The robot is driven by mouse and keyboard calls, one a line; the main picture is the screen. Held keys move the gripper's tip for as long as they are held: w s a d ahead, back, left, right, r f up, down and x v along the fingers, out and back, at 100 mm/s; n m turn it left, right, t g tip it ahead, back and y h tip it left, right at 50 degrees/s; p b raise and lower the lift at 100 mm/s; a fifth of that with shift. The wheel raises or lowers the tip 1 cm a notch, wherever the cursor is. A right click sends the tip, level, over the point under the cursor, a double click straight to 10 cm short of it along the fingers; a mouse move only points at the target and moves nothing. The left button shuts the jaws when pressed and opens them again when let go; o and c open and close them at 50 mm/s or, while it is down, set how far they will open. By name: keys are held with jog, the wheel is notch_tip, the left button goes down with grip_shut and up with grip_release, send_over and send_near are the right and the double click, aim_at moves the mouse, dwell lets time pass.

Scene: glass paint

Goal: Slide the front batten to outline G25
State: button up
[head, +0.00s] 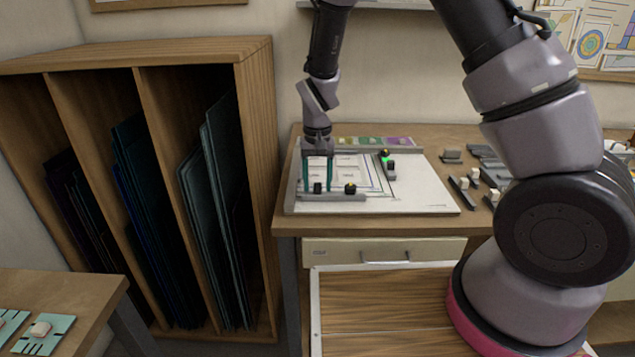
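The front batten (338,198) is a grey bar lying along the front edge of a white board (425,198) on the workbench. Two dark knobs (350,188) stand on it, the right one with a yellowish top. My gripper (317,188) points down over the batten's left part. Its two teal fingers are apart, with the left knob showing between them. I cannot tell whether they touch the knob or the batten. Pale rectangles and coloured outlines (375,180) lie on the board behind the batten. The label G25 is too small to read.
Another batten (390,172) with dark and green knobs stands at the right of the outlines. A grey rail and colour swatches (370,141) run along the back. Small grey blocks (460,183) lie right of the board. A wooden rack (245,60) of glass sheets stands left of the bench.

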notch_tip(320, 180, up, 11)
dwell(0.5)
notch_tip(320, 180, up, 9)
jog(key=m+t+y, duration=0.1)
jog(key=y, duration=0.1)
send_over(342, 194)
jog(key=s+d+r+m+t, duration=0.1)
jog(key=s+d+r+t, duration=0.1)
jog(key=s+d+r, duration=0.4)
jog(key=s+d+r+m+t, duration=0.1)
jog(key=s+d+r+t, duration=0.3)
jog(key=s+d+r, duration=0.5)
jog(key=shift+s+d+m, duration=0.4)
jog(key=shift+s+d, duration=0.05)
jog(key=shift+d, duration=0.15)
dwell(0.6)
